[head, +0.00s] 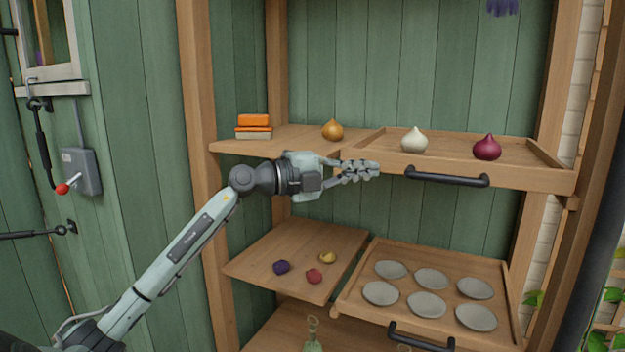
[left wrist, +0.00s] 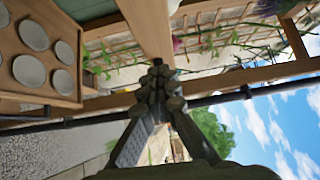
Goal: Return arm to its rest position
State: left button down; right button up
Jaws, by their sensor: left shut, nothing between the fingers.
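My left arm reaches in from the lower left in the head view. Its gripper (head: 360,172) is shut and empty, held level in front of the shelves, just below the upper shelf's front edge. In the left wrist view the same gripper (left wrist: 158,78) shows with its fingertips together and nothing between them. My right gripper is in neither view.
The upper tray (head: 540,178) with a black handle (head: 447,177) holds a white onion (head: 414,140) and a red onion (head: 487,147). A brown onion (head: 332,130) and orange blocks (head: 254,121) sit left. The lower tray (head: 362,303) holds several grey discs. A red-knobbed lever (head: 62,188) is on the wall.

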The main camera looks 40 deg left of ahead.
pick_arm(q)
jog(key=b+v, duration=0.2)
jog(key=v, duration=0.8)
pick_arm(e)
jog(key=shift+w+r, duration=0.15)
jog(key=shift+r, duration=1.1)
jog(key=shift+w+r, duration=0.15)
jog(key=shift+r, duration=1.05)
pick_arm(q)
jog(key=shift+w+d+f, duration=0.1)
jog(key=shift+f, duration=0.05)
